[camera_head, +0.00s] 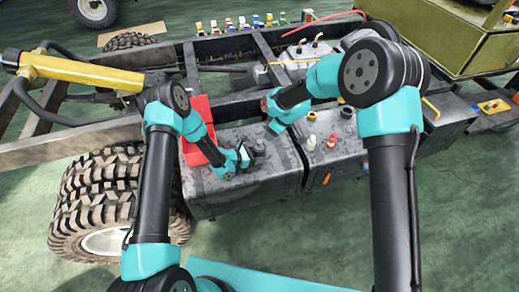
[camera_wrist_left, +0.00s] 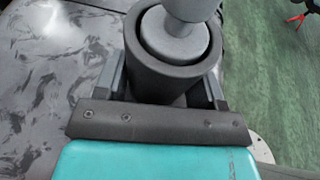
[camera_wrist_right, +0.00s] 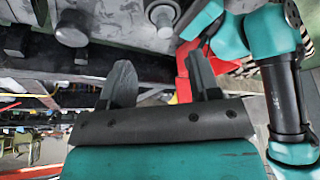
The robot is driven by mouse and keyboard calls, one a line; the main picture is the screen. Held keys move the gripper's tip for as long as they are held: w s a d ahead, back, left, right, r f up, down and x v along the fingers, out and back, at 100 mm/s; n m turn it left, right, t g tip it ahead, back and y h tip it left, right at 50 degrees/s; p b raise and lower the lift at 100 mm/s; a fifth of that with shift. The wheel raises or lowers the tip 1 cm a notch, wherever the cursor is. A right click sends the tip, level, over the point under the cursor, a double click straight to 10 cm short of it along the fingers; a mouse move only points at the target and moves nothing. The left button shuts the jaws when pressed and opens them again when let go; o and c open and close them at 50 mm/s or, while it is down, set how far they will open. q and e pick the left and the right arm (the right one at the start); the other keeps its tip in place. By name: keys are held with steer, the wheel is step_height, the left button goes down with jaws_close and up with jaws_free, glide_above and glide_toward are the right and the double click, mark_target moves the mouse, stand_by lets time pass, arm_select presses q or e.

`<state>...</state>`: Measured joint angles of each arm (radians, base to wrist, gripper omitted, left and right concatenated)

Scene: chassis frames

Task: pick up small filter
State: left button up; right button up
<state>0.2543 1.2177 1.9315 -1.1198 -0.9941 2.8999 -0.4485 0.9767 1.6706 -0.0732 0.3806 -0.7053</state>
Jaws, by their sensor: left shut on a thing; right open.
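A dark grey cylinder with a lighter grey knob-like top, which looks like the small filter (camera_wrist_left: 150,70), stands between the jaws of my left gripper (camera_wrist_left: 165,88). My left gripper is shut on it. In the head view it is a small dark shape (camera_head: 258,147) over the top of the dark grey box (camera_head: 215,184), with my left gripper (camera_head: 243,156) at its left side. I cannot tell whether its base touches the box. My right gripper (camera_wrist_right: 163,88) is open, with nothing between its fingers, above the chassis behind my left gripper.
A red part (camera_head: 203,132) lies close to my left wrist. Red and white caps (camera_head: 311,142) stand on the neighbouring box. A yellow cylinder (camera_head: 80,73) and a large tyre (camera_head: 95,205) are at the left. Several small coloured items (camera_head: 262,20) stand at the back.

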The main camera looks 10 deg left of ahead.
mark_target(260, 141)
steer(key=shift+w+a+r+n, duration=0.2)
steer(key=shift+a+r+n, duration=0.1)
steer(key=shift+a+r, duration=0.5)
steer(key=shift+a+f, duration=0.1)
steer(key=shift+f, duration=0.1)
steer(key=x, duration=0.6)
steer(key=shift+a+f, duration=0.15)
steer(key=shift+f, duration=0.15)
steer(key=shift+x, duration=2.6)
steer(key=shift+s, duration=0.1)
